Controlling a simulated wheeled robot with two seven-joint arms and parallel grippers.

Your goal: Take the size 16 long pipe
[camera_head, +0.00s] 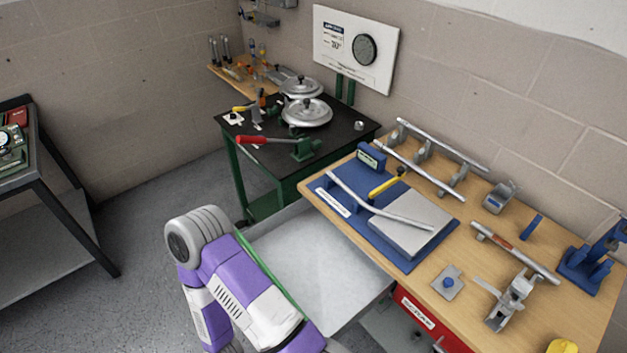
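Several grey metal pipes are on the wooden workbench, and I cannot read a size on any of them. One long straight pipe (443,145) lies across the grey holders at the back by the wall. A second long straight pipe (420,169) lies in front of it, slanting down to the right. A bent pipe (375,208) lies over the blue mat. A shorter pipe with a reddish band (515,252) lies at the right. A purple and white arm of mine fills the lower middle, left of the workbench. Neither gripper is in view.
The wooden workbench (590,318) also carries a blue mat (325,208), a grey clamp tool (512,300), a blue stand (585,268) and a yellow item (562,346). A dark-topped green table (345,130) with a red-handled tool stands behind. Floor at left is clear.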

